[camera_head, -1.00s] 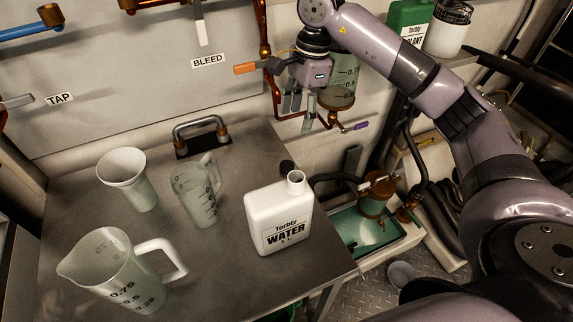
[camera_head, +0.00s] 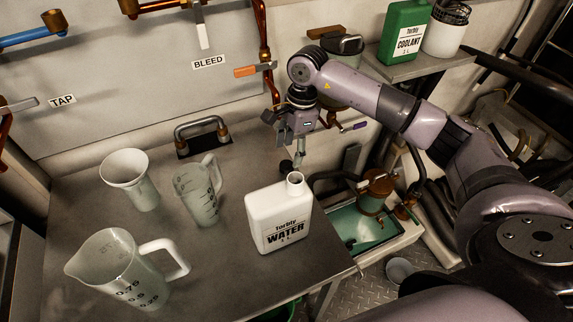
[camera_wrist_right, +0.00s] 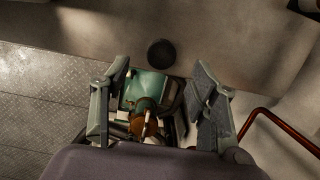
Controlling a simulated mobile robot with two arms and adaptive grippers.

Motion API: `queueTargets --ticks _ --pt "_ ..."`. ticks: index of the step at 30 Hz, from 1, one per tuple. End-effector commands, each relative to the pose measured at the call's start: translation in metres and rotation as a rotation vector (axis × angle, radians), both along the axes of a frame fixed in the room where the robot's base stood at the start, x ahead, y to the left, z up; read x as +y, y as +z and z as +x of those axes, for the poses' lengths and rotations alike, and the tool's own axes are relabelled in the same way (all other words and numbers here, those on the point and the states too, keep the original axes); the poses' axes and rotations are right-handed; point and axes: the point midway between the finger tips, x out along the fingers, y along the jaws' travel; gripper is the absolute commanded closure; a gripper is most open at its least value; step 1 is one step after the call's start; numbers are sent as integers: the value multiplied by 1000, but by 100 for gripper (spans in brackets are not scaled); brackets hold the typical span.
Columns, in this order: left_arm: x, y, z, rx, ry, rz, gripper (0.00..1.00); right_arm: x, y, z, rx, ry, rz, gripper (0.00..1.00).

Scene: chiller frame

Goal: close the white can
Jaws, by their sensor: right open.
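The white can (camera_head: 278,220), labelled WATER, stands upright on the metal table near its right edge. Its neck (camera_head: 295,178) is open, with no cap on it. A small black cap (camera_head: 286,166) lies on the table behind the can's neck. It shows as a dark disc (camera_wrist_right: 161,53) in the right wrist view, ahead of the fingertips. My right gripper (camera_head: 291,148) is open and empty, pointing down above and close to the cap. Its two spread fingers (camera_wrist_right: 160,72) show in the wrist view. My left gripper is not in view.
A metal handle (camera_head: 200,130) rises at the table's back edge. Right of the table is a basin (camera_head: 362,232). A green coolant can (camera_head: 403,35) stands on a shelf.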

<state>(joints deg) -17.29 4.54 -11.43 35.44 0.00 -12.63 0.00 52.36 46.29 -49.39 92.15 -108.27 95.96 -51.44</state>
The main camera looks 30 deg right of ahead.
Motion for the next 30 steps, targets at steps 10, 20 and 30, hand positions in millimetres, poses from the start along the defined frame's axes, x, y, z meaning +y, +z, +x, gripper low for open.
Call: queueTargets --ticks 10,20,30 --pt "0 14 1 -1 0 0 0 8 -43 2 3 0 0 45" --pt "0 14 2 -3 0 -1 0 8 -45 2 1 1 0 45" --pt "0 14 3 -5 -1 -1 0 8 -44 2 1 0 0 66"
